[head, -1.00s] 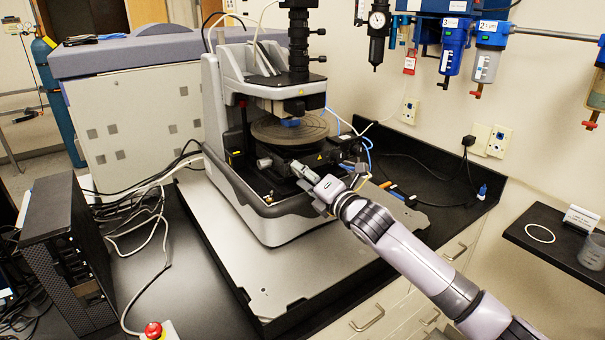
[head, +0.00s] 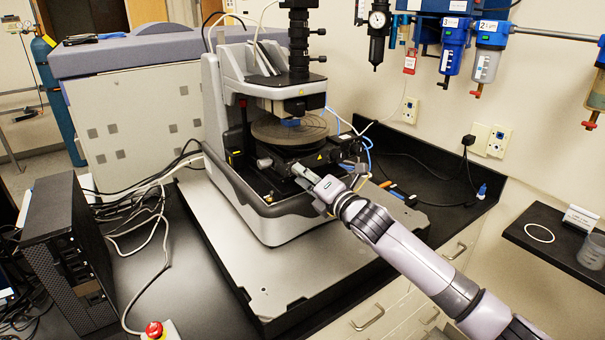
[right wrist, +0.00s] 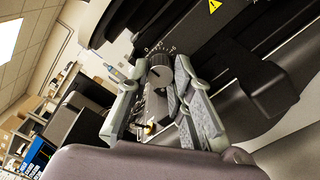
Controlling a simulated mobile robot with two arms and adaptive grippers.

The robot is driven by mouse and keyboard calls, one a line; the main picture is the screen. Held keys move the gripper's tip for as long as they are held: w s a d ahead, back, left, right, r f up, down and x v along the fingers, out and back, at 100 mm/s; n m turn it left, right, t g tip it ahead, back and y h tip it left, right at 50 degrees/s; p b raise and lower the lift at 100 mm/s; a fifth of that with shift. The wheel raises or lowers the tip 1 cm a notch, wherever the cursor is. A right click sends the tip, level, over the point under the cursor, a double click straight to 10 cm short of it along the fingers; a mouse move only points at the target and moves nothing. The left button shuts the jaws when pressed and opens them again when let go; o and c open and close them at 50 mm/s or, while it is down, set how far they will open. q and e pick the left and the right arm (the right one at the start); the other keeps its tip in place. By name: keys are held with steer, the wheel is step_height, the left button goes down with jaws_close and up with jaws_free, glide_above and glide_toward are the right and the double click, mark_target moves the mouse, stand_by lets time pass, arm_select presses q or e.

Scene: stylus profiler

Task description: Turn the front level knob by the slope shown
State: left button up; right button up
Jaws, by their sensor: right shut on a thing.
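The stylus profiler (head: 222,130) stands on a grey plate, with its round stage (head: 290,131) under the measuring head. My right gripper (head: 300,172) reaches in from the lower right to the front of the stage base. In the right wrist view, a grey ridged knob (right wrist: 160,76) with a marked scale behind it sits between the fingertips (right wrist: 161,82). The fingers are shut on this front level knob. In the head view the fingers mostly hide it. Another silver knob (head: 264,163) sticks out to the left of the gripper. No slope reading is legible. My left gripper is not in view.
A black computer tower (head: 68,245) stands at the left with loose cables beside it. A red stop button (head: 154,330) is at the front. Blue tubes and cables run behind the arm on the right. The front of the grey plate (head: 265,270) is mostly clear.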

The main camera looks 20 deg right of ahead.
jaws_close()
steer(key=n, duration=0.5)
steer(key=shift+d+r, duration=0.1)
steer(key=n, duration=0.6)
steer(key=shift+n, duration=0.5)
steer(key=o, duration=1)
jaws_free()
steer(key=shift+c, duration=0.2)
steer(key=v, duration=0.8)
steer(key=shift+p, duration=0.4)
